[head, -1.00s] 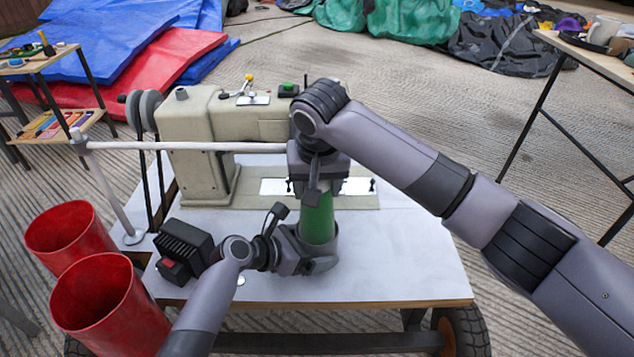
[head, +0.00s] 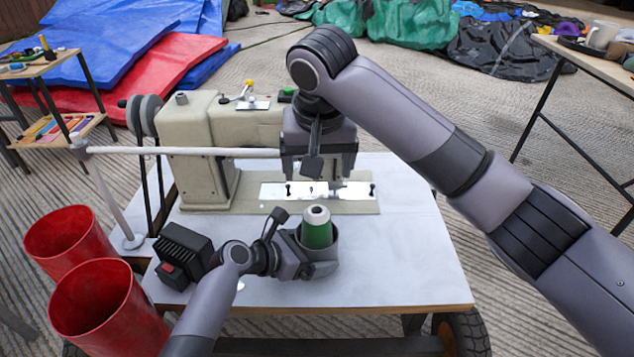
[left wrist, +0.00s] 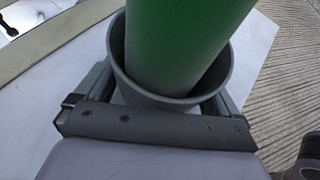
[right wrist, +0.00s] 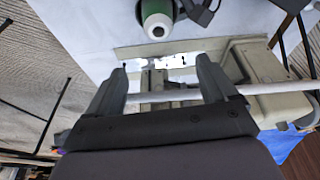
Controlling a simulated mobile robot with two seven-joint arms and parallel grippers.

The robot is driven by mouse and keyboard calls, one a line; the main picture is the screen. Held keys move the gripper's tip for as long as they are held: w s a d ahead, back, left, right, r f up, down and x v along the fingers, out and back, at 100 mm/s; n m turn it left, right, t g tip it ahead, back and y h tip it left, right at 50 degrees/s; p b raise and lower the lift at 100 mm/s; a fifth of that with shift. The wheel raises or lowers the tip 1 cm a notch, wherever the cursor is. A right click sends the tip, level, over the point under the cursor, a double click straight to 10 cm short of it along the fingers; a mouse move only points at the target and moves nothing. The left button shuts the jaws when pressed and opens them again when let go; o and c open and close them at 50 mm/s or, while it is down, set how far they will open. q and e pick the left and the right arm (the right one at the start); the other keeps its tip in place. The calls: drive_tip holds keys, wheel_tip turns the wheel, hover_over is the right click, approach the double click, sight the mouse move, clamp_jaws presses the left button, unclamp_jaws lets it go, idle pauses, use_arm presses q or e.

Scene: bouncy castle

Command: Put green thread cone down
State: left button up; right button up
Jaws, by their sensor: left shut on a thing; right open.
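The green thread cone (head: 317,230) stands upright inside a grey cup (head: 331,255) on the white table. Its pale top faces up. My left gripper (head: 312,262) is low over the table and shut on the grey cup. In the left wrist view the cup (left wrist: 170,98) sits between the fingers, with the green cone (left wrist: 185,40) rising from it. My right gripper (head: 318,190) is open and empty, above and behind the cone. In the right wrist view the cone (right wrist: 157,18) lies beyond the open fingers (right wrist: 160,82), not touching them.
A beige sewing machine (head: 205,150) stands at the table's back, with a pale horizontal bar (head: 200,151) in front of it. A black box with a red switch (head: 182,255) is left of the cup. Two red bins (head: 100,300) stand left. The table's right side (head: 400,250) is clear.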

drive_tip(key=shift+v, duration=2.35)
use_arm(q)
drive_tip(key=o, duration=0.4)
